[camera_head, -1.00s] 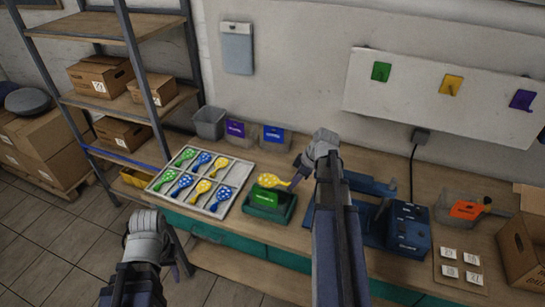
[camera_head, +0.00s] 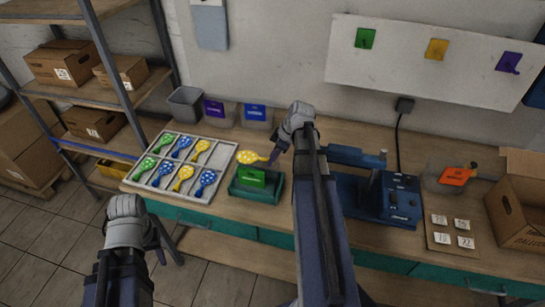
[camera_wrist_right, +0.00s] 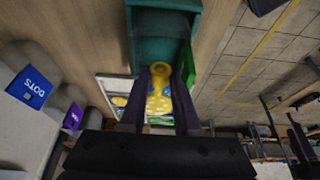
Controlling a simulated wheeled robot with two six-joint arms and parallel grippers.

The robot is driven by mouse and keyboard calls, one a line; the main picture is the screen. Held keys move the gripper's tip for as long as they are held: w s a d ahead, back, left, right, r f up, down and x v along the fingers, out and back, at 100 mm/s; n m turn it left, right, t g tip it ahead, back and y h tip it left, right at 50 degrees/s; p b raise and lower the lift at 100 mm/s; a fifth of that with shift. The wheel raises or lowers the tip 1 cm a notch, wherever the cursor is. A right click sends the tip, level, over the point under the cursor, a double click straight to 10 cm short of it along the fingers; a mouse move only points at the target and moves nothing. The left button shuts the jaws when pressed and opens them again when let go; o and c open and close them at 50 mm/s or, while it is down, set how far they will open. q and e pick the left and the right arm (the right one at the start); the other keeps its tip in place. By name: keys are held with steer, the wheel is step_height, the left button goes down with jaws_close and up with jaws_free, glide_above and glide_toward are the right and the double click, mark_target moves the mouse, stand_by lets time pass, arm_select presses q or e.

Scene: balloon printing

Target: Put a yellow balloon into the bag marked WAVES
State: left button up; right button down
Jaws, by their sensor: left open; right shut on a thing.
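A yellow balloon with pale dots (camera_head: 249,157) is held above the green tray (camera_head: 240,193); it also shows in the right wrist view (camera_wrist_right: 160,98). My right gripper (camera_head: 275,155) is shut on its narrow end. A green-labelled bag (camera_head: 252,177) is in the green tray. Bags with a purple label (camera_head: 213,108) and a blue label (camera_head: 255,112) stand behind; the blue one reads DOTS in the right wrist view (camera_wrist_right: 30,88). An orange-labelled bag (camera_head: 456,177) is at the right. I cannot read WAVES on any. My left gripper (camera_head: 126,207) is empty, left of the table.
A sectioned tray (camera_head: 127,182) holds several green, blue and yellow balloons. A blue machine (camera_head: 395,198) stands right of my right arm. A cardboard box (camera_head: 520,205) is at the far right, and a grey bin (camera_head: 186,103) at the back left.

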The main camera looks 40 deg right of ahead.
step_height(320, 180, down, 8)
steer(key=b, duration=0.7)
steer(key=shift+f, duration=0.1)
steer(key=c, duration=0.5)
jaws_free()
steer(key=shift+c, duration=0.2)
step_height(320, 180, up, 13)
steer(key=p, duration=1.3)
